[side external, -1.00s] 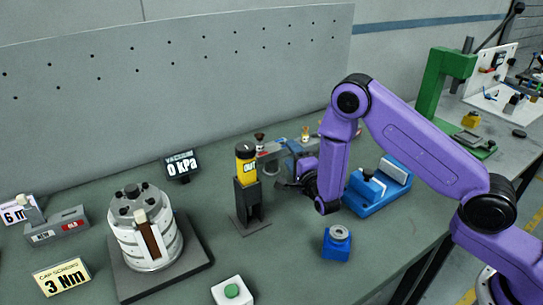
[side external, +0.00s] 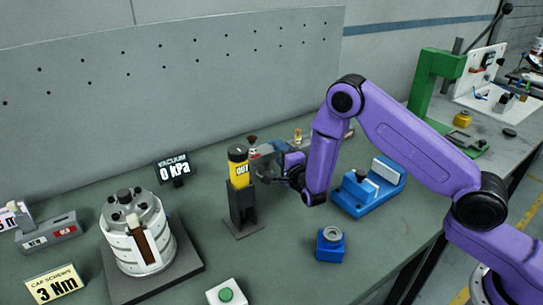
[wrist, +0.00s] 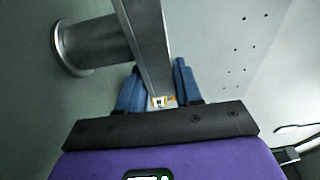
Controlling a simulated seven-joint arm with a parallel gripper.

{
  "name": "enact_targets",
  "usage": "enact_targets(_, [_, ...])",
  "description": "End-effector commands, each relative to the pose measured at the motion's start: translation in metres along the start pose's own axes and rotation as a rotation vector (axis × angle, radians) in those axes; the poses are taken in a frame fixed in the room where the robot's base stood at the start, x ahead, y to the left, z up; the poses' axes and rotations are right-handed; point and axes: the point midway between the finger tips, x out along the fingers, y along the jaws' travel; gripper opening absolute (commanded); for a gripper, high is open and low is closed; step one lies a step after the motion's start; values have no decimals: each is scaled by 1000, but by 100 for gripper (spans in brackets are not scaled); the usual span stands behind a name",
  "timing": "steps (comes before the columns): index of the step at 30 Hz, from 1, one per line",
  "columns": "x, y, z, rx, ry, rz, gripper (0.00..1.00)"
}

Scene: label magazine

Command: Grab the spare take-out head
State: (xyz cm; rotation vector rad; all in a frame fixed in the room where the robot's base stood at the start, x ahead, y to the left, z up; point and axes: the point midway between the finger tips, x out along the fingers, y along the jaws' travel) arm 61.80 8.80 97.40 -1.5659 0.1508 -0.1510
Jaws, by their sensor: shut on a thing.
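My gripper (wrist: 157,82) is shut in the wrist view, its two blue fingers on either side of a grey metal bar, which I take for the spare take-out head (wrist: 146,32). A small yellow-and-white label shows on it between the fingers. In the side view my gripper (side external: 275,173) is just right of the yellow OUT canister, partly behind it. The head, grey with some red (side external: 263,151), shows small there beside the canister; its full shape and contact with any support cannot be told.
The yellow OUT canister (side external: 238,172) stands upright on a dark stand (side external: 241,210), close to my gripper. A blue vise (side external: 372,190) is to the right, a small blue block (side external: 331,246) in front. A white ribbed cylinder (side external: 136,240) is at left. A wide metal cylinder (wrist: 90,42) is in the wrist view.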

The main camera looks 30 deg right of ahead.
Motion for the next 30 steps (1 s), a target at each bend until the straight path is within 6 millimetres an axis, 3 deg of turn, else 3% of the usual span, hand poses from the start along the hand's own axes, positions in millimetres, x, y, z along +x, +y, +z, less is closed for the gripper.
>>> enact_targets(5, [1, -9, 1, 4, 0, -5, 0])
enact_targets(12, [-1, -36, 0, 4, 0, -6, 0])
enact_targets(24, [-48, -94, -16, 4, -2, -7, 0])
enact_targets(30, [-77, -106, -26, 2, -1, -4, 0])
